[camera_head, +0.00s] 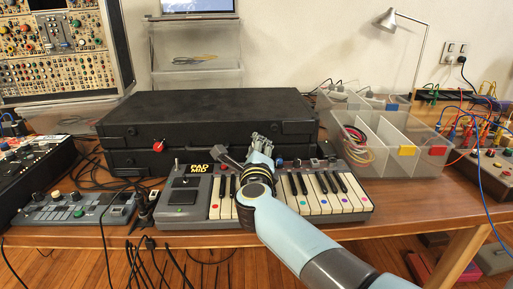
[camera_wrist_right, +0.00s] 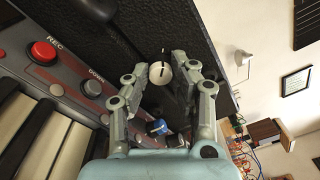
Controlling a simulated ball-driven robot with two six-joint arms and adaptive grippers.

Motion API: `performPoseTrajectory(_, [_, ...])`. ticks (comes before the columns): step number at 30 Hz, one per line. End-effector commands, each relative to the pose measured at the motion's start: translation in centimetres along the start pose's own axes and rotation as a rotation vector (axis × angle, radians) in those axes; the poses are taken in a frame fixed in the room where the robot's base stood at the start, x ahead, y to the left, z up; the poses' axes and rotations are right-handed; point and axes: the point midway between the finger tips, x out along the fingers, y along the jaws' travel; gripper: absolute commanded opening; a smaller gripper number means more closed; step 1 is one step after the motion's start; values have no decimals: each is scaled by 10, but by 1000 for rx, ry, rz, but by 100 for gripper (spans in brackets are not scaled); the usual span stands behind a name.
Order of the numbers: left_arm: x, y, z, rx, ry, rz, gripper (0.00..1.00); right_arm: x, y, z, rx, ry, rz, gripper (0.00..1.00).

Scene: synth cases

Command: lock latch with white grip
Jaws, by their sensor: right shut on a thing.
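The white grip (camera_wrist_right: 160,75) of the latch is a small round knob with a dark line across it, on the front of the black case (camera_head: 210,108). My right gripper (camera_wrist_right: 160,68) has its fingers on both sides of the grip and is shut on it. In the head view my right gripper (camera_head: 262,142) is at the case front, right of the middle, and hides the white grip. A second latch with a red grip (camera_head: 158,146) sits on the case front at the left. My left gripper is not in view.
A keyboard (camera_head: 185,196) with REC and DOWN buttons stands close in front of the case, under my right arm. Clear bins (camera_head: 385,150) stand to the right. A small mixer (camera_head: 78,207) and loose cables lie at the left.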

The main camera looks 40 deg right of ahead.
Motion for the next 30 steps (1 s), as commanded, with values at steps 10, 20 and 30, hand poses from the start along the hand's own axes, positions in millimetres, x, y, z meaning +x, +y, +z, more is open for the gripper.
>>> performPoseTrajectory(10, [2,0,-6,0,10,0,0,0,1,0,73,2,5,0])
performPoseTrajectory(20, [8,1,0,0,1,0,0,0,1,0,325,11,18,0])
performPoseTrajectory(30, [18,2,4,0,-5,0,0,0,1,-1,649,22,36,0])
